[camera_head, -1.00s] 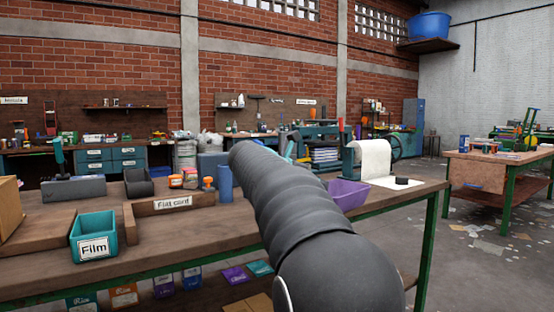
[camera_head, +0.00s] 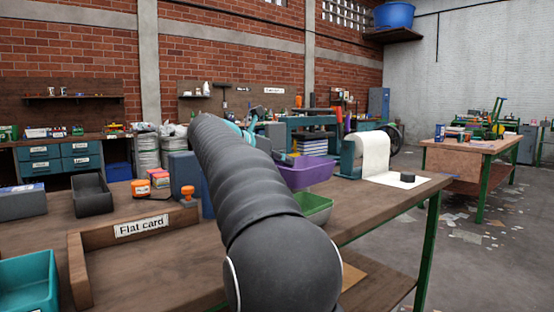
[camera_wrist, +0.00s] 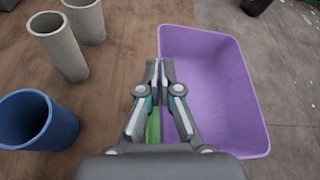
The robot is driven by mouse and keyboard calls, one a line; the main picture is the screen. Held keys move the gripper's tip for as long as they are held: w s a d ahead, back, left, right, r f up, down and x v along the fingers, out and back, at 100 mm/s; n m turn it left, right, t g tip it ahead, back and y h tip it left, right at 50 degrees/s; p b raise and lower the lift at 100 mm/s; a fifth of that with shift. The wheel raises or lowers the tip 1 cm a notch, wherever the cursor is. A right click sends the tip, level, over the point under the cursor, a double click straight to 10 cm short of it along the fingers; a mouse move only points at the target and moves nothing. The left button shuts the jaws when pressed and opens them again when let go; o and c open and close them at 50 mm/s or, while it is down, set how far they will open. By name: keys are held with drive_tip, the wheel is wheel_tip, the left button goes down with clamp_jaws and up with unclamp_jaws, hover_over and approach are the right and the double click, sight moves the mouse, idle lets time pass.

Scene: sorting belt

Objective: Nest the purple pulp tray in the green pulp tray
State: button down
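The purple pulp tray (camera_head: 305,174) is upright just to the right of my arm in the head view. The green pulp tray (camera_head: 316,208) stands on the bench below it, partly hidden by my arm and the purple tray. The purple tray appears held above the green one; I cannot tell the exact gap. In the wrist view my gripper (camera_wrist: 160,68) is shut on the left wall of the purple tray (camera_wrist: 215,95), one finger on each side. A green strip (camera_wrist: 154,126) shows beneath, between the fingers.
A blue cup (camera_wrist: 38,120) and grey tubes (camera_wrist: 60,48) stand left of the purple tray. A flat card bin (camera_head: 140,228), orange-lidded jars and a teal bin (camera_head: 28,283) are on the left of the bench. A paper roll (camera_head: 373,155) and black puck (camera_head: 407,177) lie to the right.

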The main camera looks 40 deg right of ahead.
drive_tip(key=shift+s+f+b, duration=0.1)
drive_tip(key=shift+f+b, duration=2.2)
drive_tip(key=shift+f, duration=0.35)
drive_tip(key=c, duration=1.2)
unclamp_jaws()
drive_tip(key=shift+c, duration=0.2)
drive_tip(key=shift+r, duration=0.1)
drive_tip(key=shift+r+p, duration=4.15)
drive_tip(key=shift+r, duration=0.3)
